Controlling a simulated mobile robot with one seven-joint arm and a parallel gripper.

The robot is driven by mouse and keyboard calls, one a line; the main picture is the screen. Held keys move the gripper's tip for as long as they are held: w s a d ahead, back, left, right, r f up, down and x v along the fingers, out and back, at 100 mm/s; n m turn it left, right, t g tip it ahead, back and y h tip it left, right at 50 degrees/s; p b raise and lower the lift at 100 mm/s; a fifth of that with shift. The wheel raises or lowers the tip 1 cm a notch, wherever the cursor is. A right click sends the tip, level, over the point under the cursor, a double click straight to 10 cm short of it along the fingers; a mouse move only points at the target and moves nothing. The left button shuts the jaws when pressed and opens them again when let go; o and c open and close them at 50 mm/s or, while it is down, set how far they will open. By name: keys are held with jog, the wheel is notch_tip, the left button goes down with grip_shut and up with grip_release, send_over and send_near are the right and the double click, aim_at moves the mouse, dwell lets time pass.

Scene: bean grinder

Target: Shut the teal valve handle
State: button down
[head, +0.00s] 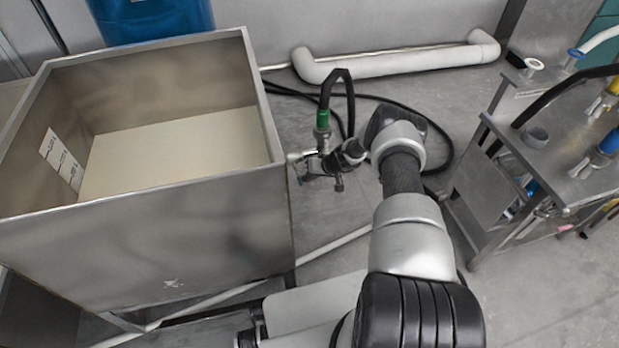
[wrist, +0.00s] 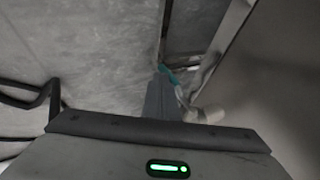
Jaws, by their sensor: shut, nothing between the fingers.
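The teal valve handle (wrist: 168,74) shows as a small teal strip just beyond my fingertips in the wrist view. My gripper (wrist: 163,92) is shut and empty, with its fingers at or very near the handle; I cannot tell whether they touch. In the head view my gripper (head: 309,167) is beside the right wall of the steel tank, at the valve below the green hose fitting (head: 322,119). The handle is mostly hidden there by my gripper. A pale, rounded valve part (wrist: 207,114) is right of my fingers in the wrist view.
The open steel tank (head: 150,235) fills the left side. A black hose (head: 350,100) arches from the green fitting to the floor. A steel cart (head: 560,170) with blue and yellow fittings stands right. A white pipe (head: 395,65) runs along the back wall.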

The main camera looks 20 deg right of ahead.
jog(key=shift+a+f+y, duration=0.45)
jog(key=shift+y, duration=0.05)
jog(key=shift+r, duration=0.1)
